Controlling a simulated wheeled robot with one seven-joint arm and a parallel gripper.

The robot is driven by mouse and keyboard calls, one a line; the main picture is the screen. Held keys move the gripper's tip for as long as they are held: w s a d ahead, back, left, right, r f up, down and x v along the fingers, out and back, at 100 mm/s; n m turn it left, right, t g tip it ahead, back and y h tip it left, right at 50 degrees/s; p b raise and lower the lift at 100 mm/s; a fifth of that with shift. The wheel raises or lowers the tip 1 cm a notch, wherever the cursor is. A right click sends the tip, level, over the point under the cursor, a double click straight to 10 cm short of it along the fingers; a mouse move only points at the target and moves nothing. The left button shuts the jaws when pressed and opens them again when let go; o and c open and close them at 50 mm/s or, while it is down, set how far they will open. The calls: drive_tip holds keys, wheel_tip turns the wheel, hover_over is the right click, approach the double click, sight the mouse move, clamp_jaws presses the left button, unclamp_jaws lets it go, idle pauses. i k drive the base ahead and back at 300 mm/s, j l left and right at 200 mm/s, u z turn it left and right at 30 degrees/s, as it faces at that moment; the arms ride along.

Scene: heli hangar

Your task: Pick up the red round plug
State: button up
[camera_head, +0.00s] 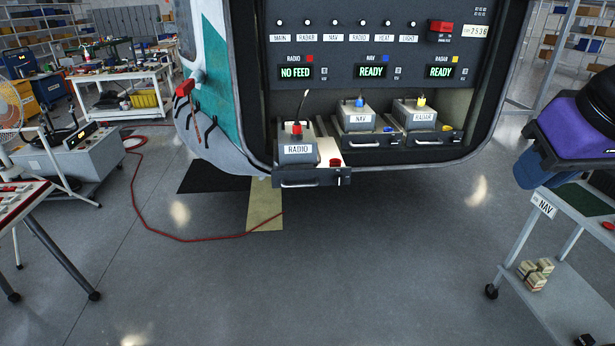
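A small red round piece (336,162) sits on the right front of the pulled-out RADIO drawer (312,178), beside the grey RADIO box (298,150). A red-based connector (297,129) with a dark cable stands on top of that box. Another small red object (608,226) lies at the right picture edge, on the cart; its shape is cut off. I cannot tell for certain which of these is the plug. A purple and black part of my arm fills the right edge. My gripper's fingers do not show.
NAV (358,116) and RADAR (415,112) boxes sit in drawers set further back. The RADIO display (296,72) reads NO FEED; the other two read READY. A cart (563,270) labelled NAV stands at right. A red hose (190,238) lies on the floor. Middle floor is clear.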

sight(297, 127)
drive_tip(key=i+j+z, duration=0.5)
drive_tip(key=i+j, duration=0.75)
